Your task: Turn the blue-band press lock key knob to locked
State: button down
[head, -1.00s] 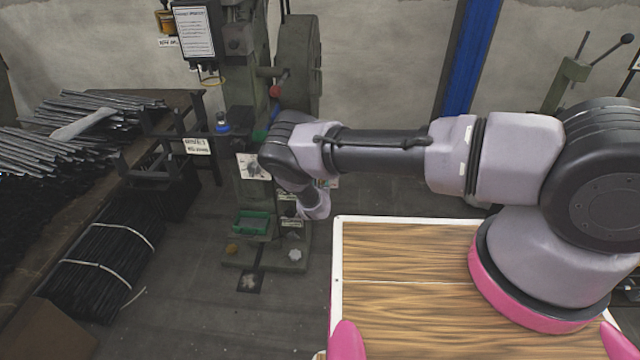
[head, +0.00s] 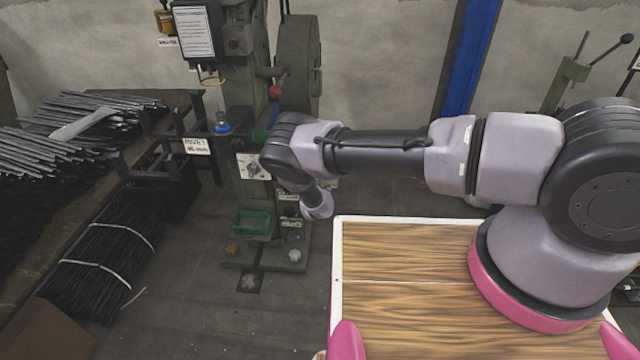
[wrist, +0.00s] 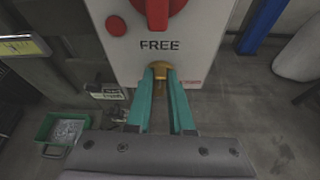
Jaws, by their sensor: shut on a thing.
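In the wrist view, the teal fingers of my gripper (wrist: 160,78) are shut on a small brass-coloured knob (wrist: 160,67) at the lower edge of a white panel (wrist: 205,45). The panel has "FREE" printed above the brass knob, with a red rotary handle (wrist: 157,12) above that and a red button (wrist: 116,26) at its left. Which way the brass knob is turned is hard to tell behind the fingers. In the head view, the press (head: 245,90) stands behind my wrist, which hides the fingers there.
A green tray (head: 252,224) sits on the press base, and also shows in the wrist view (wrist: 62,130). A rack of metal rods (head: 60,135) stands left. A blue post (head: 470,60) rises at the back. Some bare floor lies left of the wooden deck.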

jog(key=shift+d+f+m+t+y, duration=0.25)
jog(key=shift+m+t+y, duration=0.55)
jog(key=shift+m, duration=1.3)
jog(key=shift+d+f+m+t+y, duration=0.3)
jog(key=shift+m+y, duration=0.95)
jog(key=shift+m, duration=0.85)
jog(key=shift+d+f+m+t+y, duration=0.25)
jog(key=shift+m+t+y, duration=0.6)
jog(key=shift+m, duration=1.25)
jog(key=shift+g+y, duration=0.3)
jog(key=shift+g, duration=0.05)
jog(key=c, duration=0.8)
grip_release()
jog(key=shift+s, duration=0.15)
